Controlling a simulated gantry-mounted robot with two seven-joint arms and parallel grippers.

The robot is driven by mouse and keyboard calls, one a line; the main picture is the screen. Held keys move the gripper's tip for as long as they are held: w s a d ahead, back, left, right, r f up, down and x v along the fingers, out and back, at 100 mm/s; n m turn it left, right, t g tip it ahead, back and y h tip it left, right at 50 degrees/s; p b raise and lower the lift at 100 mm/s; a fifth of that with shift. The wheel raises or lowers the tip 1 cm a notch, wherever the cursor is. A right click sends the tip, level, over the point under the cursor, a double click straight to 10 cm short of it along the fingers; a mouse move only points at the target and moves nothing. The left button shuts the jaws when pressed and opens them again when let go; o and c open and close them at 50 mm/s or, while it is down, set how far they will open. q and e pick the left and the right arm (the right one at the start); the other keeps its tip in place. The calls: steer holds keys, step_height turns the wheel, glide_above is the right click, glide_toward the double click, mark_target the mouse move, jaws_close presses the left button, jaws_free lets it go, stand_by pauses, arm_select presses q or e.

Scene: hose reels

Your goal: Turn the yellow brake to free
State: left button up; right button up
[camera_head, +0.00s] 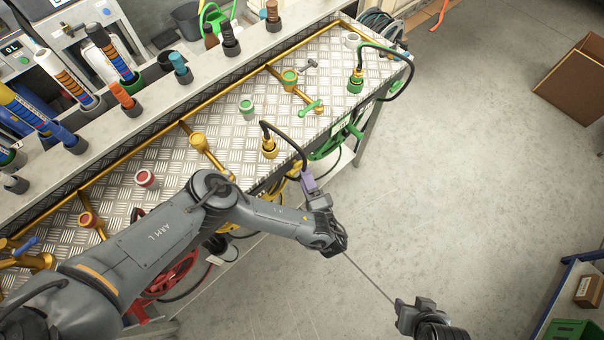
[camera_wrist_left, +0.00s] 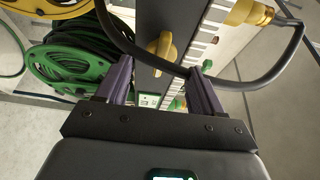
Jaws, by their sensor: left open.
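The yellow brake (camera_wrist_left: 161,46) is a yellow knob on the dark front edge of the bench in the left wrist view, just ahead of my fingertips. I cannot make out its setting. In the head view I cannot pick it out beside my left gripper (camera_head: 308,182). My left gripper (camera_wrist_left: 162,72) is open, its two purple fingers apart with nothing held between them. A black hose runs across the view close to the fingertips. My right gripper (camera_head: 415,312) is at the bottom right of the head view, away from the bench; its jaws are unclear.
A green hose reel (camera_wrist_left: 60,68) hangs at the left in the wrist view, below a yellow reel (camera_wrist_left: 48,7). A yellow hose fitting (camera_head: 269,148) stands on the metal bench top (camera_head: 215,115). A thin dark line runs between my two grippers. The floor (camera_head: 460,150) is clear.

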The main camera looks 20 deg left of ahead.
mark_target(297, 165)
arm_select(q)
steer(key=b+x, duration=0.2)
steer(key=x, duration=0.1)
steer(key=shift+w+a, duration=0.25)
steer(key=shift+w, duration=0.05)
arm_select(e)
step_height(297, 165, down, 3)
steer(key=shift+f, duration=0.1)
arm_select(q)
steer(key=shift+c, duration=0.3)
arm_select(e)
steer(key=shift+a, duration=0.1)
arm_select(q)
steer(key=c, duration=0.9)
